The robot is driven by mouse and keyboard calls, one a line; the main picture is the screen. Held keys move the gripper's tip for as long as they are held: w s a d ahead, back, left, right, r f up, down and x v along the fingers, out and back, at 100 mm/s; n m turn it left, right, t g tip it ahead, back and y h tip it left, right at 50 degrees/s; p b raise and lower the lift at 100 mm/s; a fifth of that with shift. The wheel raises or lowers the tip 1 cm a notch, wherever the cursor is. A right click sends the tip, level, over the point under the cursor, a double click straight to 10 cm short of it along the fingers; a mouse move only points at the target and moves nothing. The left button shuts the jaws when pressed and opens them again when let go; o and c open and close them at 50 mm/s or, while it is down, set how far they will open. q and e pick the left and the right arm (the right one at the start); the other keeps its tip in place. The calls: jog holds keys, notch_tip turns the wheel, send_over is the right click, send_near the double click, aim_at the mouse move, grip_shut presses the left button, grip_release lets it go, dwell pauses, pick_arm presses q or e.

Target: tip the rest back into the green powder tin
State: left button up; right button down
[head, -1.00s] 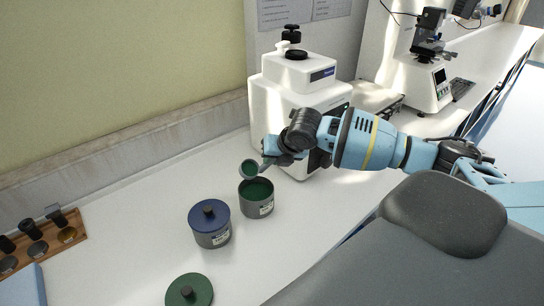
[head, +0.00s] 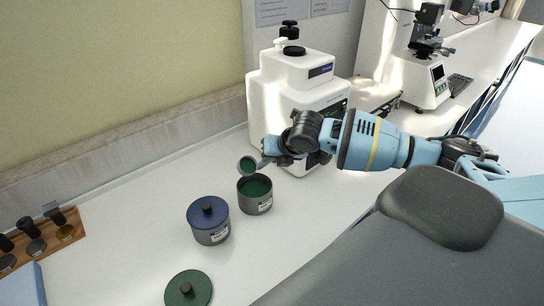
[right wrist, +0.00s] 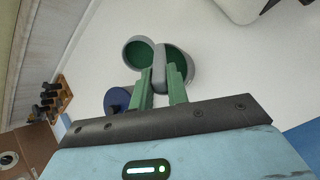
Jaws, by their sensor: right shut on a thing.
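The green powder tin (head: 255,207) is a grey open tin with green powder inside and a label on its front. It stands upright on the white bench. My right gripper (head: 267,158) is shut on the handle of a small grey scoop (head: 247,165), whose bowl is over the tin's far left rim and shows green inside. How much powder it holds I cannot tell. In the right wrist view the scoop's bowl (right wrist: 140,54) is beside the tin (right wrist: 190,72), and the handle is between the green fingers. My left gripper is not in view.
A closed grey tin with a blue lid (head: 208,209) stands left of the open tin. A loose green lid (head: 200,292) lies at the front. A white tester (head: 293,90) stands close behind my gripper. A wooden rack (head: 68,234) is at the left.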

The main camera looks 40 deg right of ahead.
jog(key=shift+s+f+t, duration=0.45)
jog(key=shift+t, duration=0.15)
jog(key=shift+s+f, duration=0.1)
jog(key=shift+f, duration=0.05)
dwell(0.6)
jog(key=shift+s+f+t, duration=0.4)
jog(key=shift+f+t, duration=0.1)
jog(key=shift+t, duration=0.3)
jog(key=shift+s+f, duration=0.1)
dwell(0.4)
jog(key=shift+s+f+t, duration=0.35)
jog(key=shift+f+t, duration=0.2)
jog(key=shift+t, duration=0.25)
jog(key=shift+f, duration=0.1)
dwell(0.4)
jog(key=shift+s+f+t, duration=0.35)
jog(key=shift+f+t, duration=0.35)
jog(key=shift+t, duration=0.1)
dwell(0.3)
